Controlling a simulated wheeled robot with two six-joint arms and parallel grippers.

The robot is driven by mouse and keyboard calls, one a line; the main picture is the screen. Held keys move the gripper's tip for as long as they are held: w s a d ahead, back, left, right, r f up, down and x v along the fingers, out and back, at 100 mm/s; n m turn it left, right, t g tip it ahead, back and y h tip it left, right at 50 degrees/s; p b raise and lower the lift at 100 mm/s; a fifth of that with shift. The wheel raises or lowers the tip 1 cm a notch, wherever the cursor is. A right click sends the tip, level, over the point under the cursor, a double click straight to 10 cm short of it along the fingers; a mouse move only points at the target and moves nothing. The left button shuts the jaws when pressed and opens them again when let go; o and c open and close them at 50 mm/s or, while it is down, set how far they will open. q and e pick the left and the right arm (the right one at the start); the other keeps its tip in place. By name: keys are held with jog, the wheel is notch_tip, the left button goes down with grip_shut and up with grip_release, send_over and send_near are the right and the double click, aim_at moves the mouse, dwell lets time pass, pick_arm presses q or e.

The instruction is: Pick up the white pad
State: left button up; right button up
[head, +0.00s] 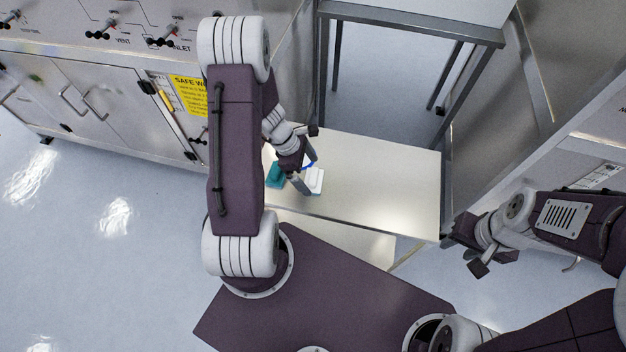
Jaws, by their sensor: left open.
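The white pad (315,182) lies on the pale table, near its front left part. My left gripper (304,172) reaches down over the table, open, with its fingers right at the pad's left side. One finger overlaps the pad's edge in the picture; I cannot tell whether it touches. My arm hides part of the area to the left. My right gripper (470,250) hangs beyond the table's right end, away from the pad; its jaw opening is unclear.
A teal item (275,175) lies just left of the pad, and a small blue item (308,165) shows behind it. The table (390,185) is clear to the right. Steel cabinets (110,95) stand at left, a metal frame (410,25) behind, and a steel unit (590,140) at right.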

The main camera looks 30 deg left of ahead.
aim_at(312, 176)
pick_arm(q)
jog(key=x, duration=0.3)
jog(key=shift+w+d+b, duration=0.1)
jog(key=shift+b, duration=0.25)
jog(key=shift+w+d+f, duration=0.1)
jog(key=shift+w+f, duration=0.05)
jog(key=shift+f, duration=0.1)
jog(key=c, duration=1.5)
notch_tip(312, 176, up, 5)
jog(key=shift+f+p, duration=0.1)
jog(key=shift+p, duration=0.6)
jog(key=shift+c, duration=0.2)
jog(key=s+d+r+b, duration=0.2)
jog(key=s+d+r, duration=0.4)
jog(key=d, duration=0.3)
jog(key=shift+s+d, duration=0.2)
jog(key=shift+s, duration=0.3)
jog(key=shift+r, duration=0.15)
